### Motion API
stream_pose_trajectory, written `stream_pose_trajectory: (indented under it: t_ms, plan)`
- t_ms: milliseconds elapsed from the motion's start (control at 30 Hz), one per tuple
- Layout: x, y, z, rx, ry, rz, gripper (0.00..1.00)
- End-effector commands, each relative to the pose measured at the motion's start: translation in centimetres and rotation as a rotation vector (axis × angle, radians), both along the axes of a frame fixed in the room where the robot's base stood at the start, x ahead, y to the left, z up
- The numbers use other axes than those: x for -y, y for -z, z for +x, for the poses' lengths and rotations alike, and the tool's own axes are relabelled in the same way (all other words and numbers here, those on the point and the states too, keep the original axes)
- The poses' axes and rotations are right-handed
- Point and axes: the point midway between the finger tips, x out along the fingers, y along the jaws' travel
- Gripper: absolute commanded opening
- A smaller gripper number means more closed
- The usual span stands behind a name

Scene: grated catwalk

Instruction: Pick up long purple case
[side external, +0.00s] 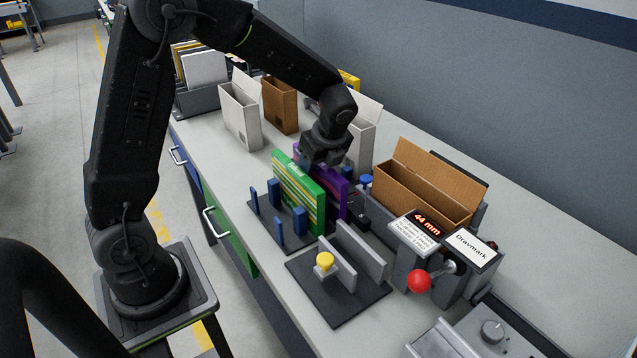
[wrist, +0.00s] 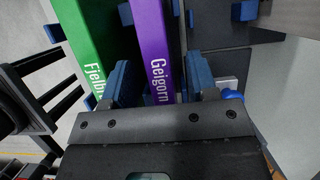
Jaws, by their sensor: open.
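The long purple case (wrist: 150,45), marked "Geigorn", stands on edge in a dark rack with blue posts. In the side view the purple case (side external: 338,190) shows behind the green case and is partly hidden by it. The green case (side external: 300,190), marked "Fjelb..." in the wrist view (wrist: 80,35), stands upright beside it, to the left. My gripper (side external: 322,163) is over the top of the purple case. In the wrist view my gripper (wrist: 160,82) is open, with one blue-padded finger on each side of the purple case.
The rack (side external: 268,228) has blue posts. A dark fixture plate (side external: 335,292) with a yellow knob (side external: 324,261) lies in front. An open cardboard box (side external: 425,190) stands right, near a red-balled lever (side external: 419,281).

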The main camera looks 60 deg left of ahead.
Motion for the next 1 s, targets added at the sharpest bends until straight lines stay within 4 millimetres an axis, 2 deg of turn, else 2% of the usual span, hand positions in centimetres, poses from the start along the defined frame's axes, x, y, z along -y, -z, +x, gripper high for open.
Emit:
stream_pose_trajectory:
  t_ms: [133,400,900,1000]
  plan:
    - [-0.6,1.5,0.0,-0.001,-0.002,0.000,0.53]
    - [-0.7,1.8,0.0,0.000,-0.001,0.000,0.53]
    - [-0.7,1.7,0.0,0.001,-0.001,0.000,0.05]
    - [-0.7,1.7,0.0,0.001,-0.001,0.000,0.00]
